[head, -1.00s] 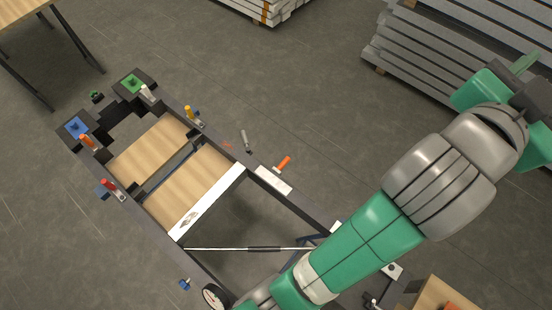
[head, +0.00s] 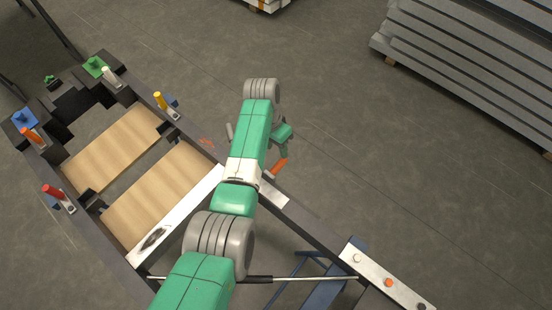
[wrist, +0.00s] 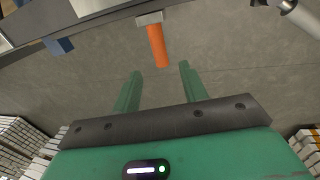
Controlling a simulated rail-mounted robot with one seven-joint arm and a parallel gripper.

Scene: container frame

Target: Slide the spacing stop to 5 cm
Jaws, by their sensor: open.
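An orange handle (head: 279,166) stands out from the right rail of the dark frame, by a pale plate (head: 273,195). It appears to belong to the spacing stop; no 5 cm mark is readable. In the wrist view the orange handle (wrist: 157,47) hangs from a grey block (wrist: 149,18) at the rail. My gripper (wrist: 160,68) is open and empty, its two green fingers pointing at the handle, with the handle's end just beyond the gap between the tips. In the head view my gripper (head: 283,136) is beside the rail, partly hidden by my arm.
Two wooden boards (head: 110,148) lie in the frame beside a white crossbar (head: 165,228). Red (head: 54,192), orange (head: 33,138) and yellow (head: 161,101) handles stand along the rails. A plate with buttons (head: 388,284) is at lower right. The floor right of the frame is clear up to stacked beams (head: 470,80).

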